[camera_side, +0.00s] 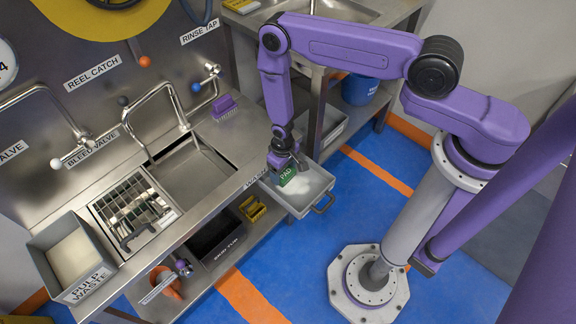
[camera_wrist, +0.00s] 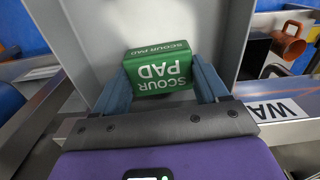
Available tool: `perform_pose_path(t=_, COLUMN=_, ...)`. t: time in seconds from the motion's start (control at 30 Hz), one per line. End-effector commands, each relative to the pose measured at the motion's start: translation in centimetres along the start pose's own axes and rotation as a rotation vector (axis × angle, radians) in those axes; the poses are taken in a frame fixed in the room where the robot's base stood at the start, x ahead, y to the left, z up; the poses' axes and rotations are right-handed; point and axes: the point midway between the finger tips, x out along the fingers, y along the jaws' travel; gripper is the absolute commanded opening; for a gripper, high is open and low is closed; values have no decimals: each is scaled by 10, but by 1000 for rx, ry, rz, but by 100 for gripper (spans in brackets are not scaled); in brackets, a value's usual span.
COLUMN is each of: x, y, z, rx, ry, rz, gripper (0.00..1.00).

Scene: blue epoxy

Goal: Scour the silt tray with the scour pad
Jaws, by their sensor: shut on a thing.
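The green scour pad (camera_side: 287,177) is held in my gripper (camera_side: 286,165), over the left part of the grey silt tray (camera_side: 303,211). In the wrist view the pad (camera_wrist: 158,70) sits between the two blue fingers, its white lettering upside down. White silt (camera_side: 312,184) lies in the tray to the right of the pad. The tray sticks out at the front edge of the steel counter and has a handle (camera_side: 324,205). I cannot tell whether the pad touches the tray floor. Part of the tray is hidden behind the pad and gripper.
A sink (camera_side: 196,172) with a tap is left of the tray, and a purple brush (camera_side: 224,105) lies behind it. A grey pulp-waste bin (camera_side: 72,262) stands at the counter's far left. Yellow and orange items sit on the shelf below. The blue floor (camera_side: 340,230) in front is clear.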

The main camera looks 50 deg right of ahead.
Motion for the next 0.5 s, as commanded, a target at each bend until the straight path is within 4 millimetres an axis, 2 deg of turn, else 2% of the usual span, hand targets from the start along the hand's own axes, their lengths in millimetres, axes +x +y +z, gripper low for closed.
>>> perform_pose_path(t=0.2, x=-1, y=-16, z=-1, rx=-1, ry=0, rz=0, gripper=40)
perform_pose_path(t=0.5, x=0, y=-19, z=4, rx=0, ry=-1, rz=0, gripper=40)
